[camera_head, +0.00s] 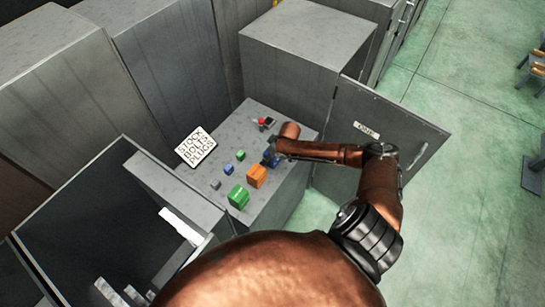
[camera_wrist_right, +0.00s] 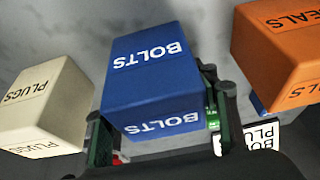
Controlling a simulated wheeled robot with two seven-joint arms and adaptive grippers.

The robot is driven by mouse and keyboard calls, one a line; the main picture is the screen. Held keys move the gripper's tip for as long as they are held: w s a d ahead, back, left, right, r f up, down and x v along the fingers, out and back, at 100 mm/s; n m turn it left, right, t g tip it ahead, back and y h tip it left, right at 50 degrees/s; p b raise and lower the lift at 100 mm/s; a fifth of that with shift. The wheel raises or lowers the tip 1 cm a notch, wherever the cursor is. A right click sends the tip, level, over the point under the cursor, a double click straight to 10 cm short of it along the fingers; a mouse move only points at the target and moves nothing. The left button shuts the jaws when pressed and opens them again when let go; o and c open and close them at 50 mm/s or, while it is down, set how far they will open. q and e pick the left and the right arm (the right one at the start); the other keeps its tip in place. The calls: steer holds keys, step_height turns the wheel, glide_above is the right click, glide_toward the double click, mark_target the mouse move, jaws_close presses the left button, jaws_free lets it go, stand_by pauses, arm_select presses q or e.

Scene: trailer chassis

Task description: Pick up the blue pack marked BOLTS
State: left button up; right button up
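The blue pack marked BOLTS (camera_wrist_right: 152,80) fills the middle of the right wrist view, with its lettering on two faces. My right gripper (camera_wrist_right: 162,130) has its dark green fingers apart, one on each side of the pack. I cannot tell whether they press on it. In the head view the blue pack (camera_head: 269,160) shows as a small patch under my right gripper (camera_head: 272,153), over the grey bench top (camera_head: 262,112). The gripper hides much of it, and whether it rests on the bench is unclear. My left gripper is not in view.
An orange SEALS pack (camera_wrist_right: 285,50) and a cream PLUGS pack (camera_wrist_right: 45,110) flank the blue pack. An open cabinet door (camera_head: 375,140) is at right.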

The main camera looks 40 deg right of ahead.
steer(key=c, duration=0.9)
steer(key=shift+r, duration=0.1)
steer(key=shift+c, duration=0.2)
